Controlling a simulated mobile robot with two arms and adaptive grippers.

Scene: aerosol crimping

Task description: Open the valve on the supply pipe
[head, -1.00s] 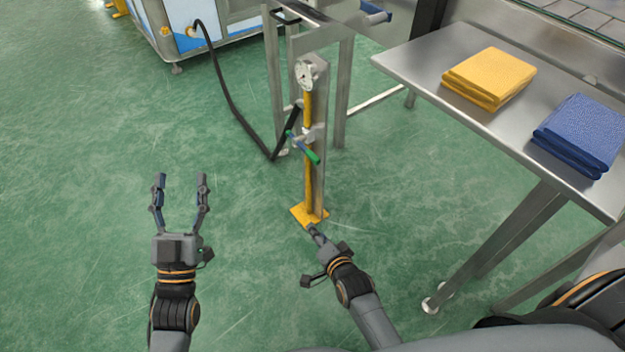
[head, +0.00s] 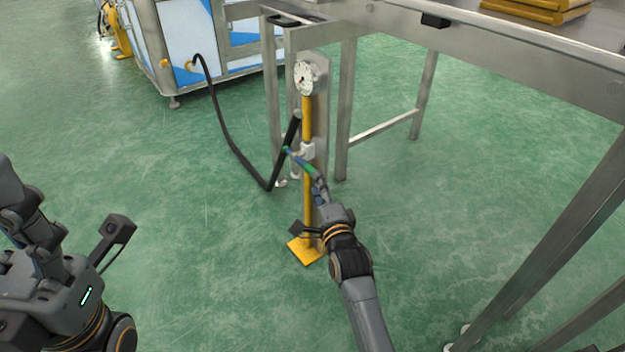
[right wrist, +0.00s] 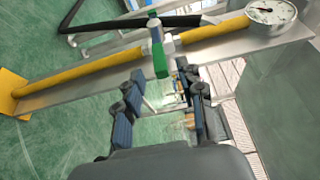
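The yellow supply pipe (head: 307,200) stands upright on a metal post, with a round gauge (head: 305,77) at its top. The valve lever (head: 302,160), blue and green, sticks out from a pale valve body (head: 308,150) at mid-height. My right gripper (head: 318,184) is at the green end of the lever. In the right wrist view the right gripper (right wrist: 160,74) is open, with the green lever end (right wrist: 160,62) between or just beyond its fingertips; contact is unclear. My left gripper (head: 22,205) is at the lower left, partly cut off, away from the pipe.
A black hose (head: 232,147) runs from a white and blue machine (head: 185,45) to the post. The green floor at left is clear.

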